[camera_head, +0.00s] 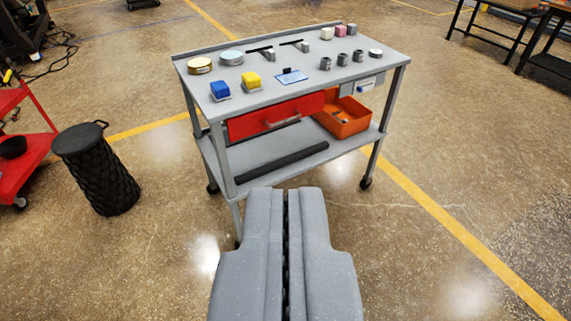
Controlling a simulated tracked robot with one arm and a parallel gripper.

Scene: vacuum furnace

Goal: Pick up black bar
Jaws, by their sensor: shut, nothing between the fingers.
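A long black bar (281,161) lies on the lower shelf of a grey wheeled cart (219,149), towards the front of the shelf. It runs slightly diagonally, its right end farther back. My gripper (286,190) is shut and empty in the lower middle of the view. Its two grey fingers lie side by side with only a thin dark line between them. The fingertips show just below the bar in the picture and look apart from it. The bar appears whole and unobstructed.
Small blocks and cylinders stand on the cart's top. A black textured basket (97,170) and a red cart (22,150) stand at left.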

